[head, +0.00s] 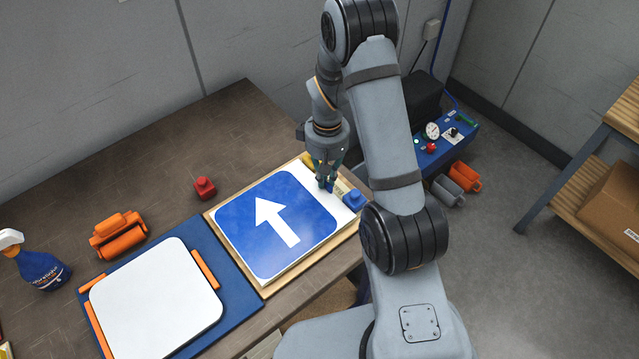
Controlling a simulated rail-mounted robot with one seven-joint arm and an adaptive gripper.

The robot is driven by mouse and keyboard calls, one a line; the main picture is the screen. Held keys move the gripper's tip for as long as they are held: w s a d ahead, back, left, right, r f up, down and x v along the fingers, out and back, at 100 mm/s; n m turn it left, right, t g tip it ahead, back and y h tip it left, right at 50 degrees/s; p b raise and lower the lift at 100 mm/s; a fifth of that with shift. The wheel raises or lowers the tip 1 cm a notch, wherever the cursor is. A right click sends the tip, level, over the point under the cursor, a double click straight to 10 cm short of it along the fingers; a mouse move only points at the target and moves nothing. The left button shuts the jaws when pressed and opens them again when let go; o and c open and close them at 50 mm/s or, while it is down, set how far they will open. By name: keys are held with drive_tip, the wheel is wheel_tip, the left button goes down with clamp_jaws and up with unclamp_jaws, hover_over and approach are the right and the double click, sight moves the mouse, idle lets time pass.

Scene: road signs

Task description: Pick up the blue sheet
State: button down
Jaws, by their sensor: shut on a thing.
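The blue sheet (245,233) with a white arrow lies on a light wooden board (267,293) near the table's right edge. A white strip (302,172) shows along its upper right side. My gripper (327,184) points down at this side and is shut, with a small bit of blue at its fingertips. It appears to hold the sheet's edge there, but the contact is too small to see clearly. The sheet looks flat on the board. My forearm hides part of the area right of the board.
A blue block (354,199) sits right beside my gripper. A white plate (155,300) lies on a blue mat (235,290) with orange strips. A red knob (204,188), orange rollers (118,236) and a spray bottle (38,265) stand on the table. The table's back left is clear.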

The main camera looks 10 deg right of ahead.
drive_tip(key=r, duration=0.1)
drive_tip(key=r+b, duration=0.1)
drive_tip(key=r, duration=0.1)
drive_tip(key=shift+s+d+r, duration=0.15)
drive_tip(key=shift+s+r, duration=0.05)
drive_tip(key=shift+s, duration=0.15)
drive_tip(key=s+d+r+p, duration=0.1)
drive_tip(key=s+d+r, duration=0.3)
drive_tip(key=s+r, duration=0.6)
drive_tip(key=shift+d, duration=0.4)
idle(0.5)
